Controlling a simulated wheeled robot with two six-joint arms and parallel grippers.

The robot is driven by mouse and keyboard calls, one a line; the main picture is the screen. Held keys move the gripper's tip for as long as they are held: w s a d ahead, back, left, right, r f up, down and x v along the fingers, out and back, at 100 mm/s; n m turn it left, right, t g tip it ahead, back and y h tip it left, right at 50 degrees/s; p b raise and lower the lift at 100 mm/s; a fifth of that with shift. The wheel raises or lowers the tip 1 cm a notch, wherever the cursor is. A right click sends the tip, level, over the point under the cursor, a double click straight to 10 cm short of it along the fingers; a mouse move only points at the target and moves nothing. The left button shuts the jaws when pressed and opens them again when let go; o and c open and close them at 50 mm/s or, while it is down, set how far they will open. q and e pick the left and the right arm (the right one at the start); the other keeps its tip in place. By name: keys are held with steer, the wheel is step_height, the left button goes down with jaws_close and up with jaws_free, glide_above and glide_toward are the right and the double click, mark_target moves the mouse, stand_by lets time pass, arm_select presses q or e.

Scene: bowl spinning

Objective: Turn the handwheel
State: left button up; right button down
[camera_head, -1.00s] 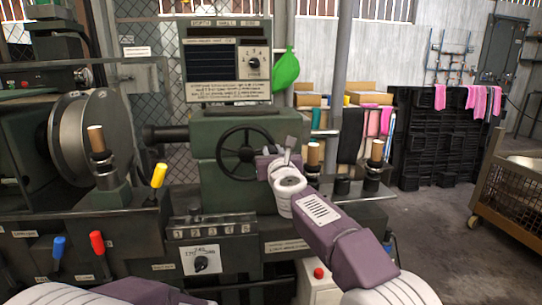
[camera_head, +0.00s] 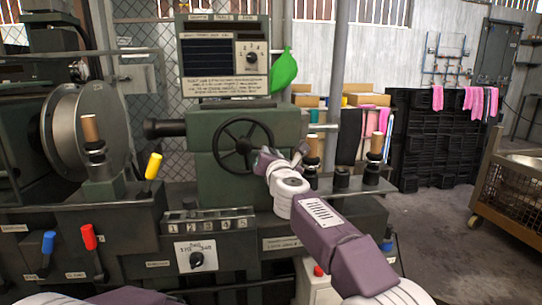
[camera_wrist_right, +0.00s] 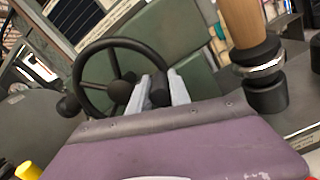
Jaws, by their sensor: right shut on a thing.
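The handwheel (camera_head: 225,165) is a black spoked wheel with a round hub, on the front of a green machine housing. It also shows in the right wrist view (camera_wrist_right: 84,70). My right gripper (camera_wrist_right: 160,92) is at the wheel's right side, with its grey fingers closed on a short black handle (camera_wrist_right: 160,88) at the rim. In the head view, the right gripper (camera_head: 283,157) partly covers the wheel's lower right, and the grip itself is hard to make out. My left gripper is out of view; only a bit of my left arm shows at the bottom.
Wooden-handled levers (camera_head: 314,148) stand just right of my right gripper, another (camera_head: 91,130) at the left. A yellow-handled lever (camera_head: 153,167) and blue and red levers are lower left. A control panel (camera_head: 223,58) is above. Open floor lies right, before a mesh cart (camera_head: 508,190).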

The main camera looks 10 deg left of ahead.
steer(key=shift+f, duration=0.15)
steer(key=c, duration=1.2)
jaws_free()
steer(key=shift+s+d, duration=0.1)
steer(key=shift+s, duration=0.1)
steer(key=b+v, duration=0.4)
steer(key=v, duration=0.4)
steer(key=shift+s, duration=0.3)
